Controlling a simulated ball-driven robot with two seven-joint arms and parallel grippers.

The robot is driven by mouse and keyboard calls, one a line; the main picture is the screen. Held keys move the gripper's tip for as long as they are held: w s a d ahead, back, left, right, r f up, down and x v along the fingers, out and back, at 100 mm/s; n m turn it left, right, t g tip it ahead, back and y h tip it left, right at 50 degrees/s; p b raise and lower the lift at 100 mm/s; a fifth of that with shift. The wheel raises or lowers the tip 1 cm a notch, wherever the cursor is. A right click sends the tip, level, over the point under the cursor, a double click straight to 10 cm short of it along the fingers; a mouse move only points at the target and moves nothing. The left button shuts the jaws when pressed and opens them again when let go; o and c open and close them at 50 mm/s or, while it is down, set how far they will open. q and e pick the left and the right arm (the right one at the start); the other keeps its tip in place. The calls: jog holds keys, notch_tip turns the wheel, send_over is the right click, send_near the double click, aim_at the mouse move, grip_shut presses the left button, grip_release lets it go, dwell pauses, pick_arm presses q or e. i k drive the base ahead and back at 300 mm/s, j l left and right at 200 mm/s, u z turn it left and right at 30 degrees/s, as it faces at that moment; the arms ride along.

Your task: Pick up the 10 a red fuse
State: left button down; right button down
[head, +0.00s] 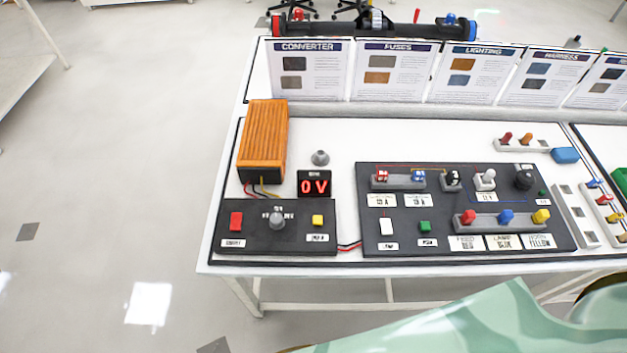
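A small red fuse (382,177) sits in the left slot of a grey holder at the upper left of the black panel (400,212). The white label below it (381,200) is too small to read surely. A blue fuse (418,177) sits to its right in the same holder. A separate small red piece (506,139) stands in a white rack behind the panel, beside an orange one (527,139); I cannot tell whether these are fuses. Neither of my grippers is in view.
An orange finned box (263,142) and a black control box (277,228) stand left of the panel, near a display reading 0 V (314,184). Upright cards (392,71) line the back. Red, blue and yellow connectors (506,216) sit at the panel's front. Floor is clear at left.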

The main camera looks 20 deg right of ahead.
aim_at(381, 176)
jog(key=z, duration=1.15)
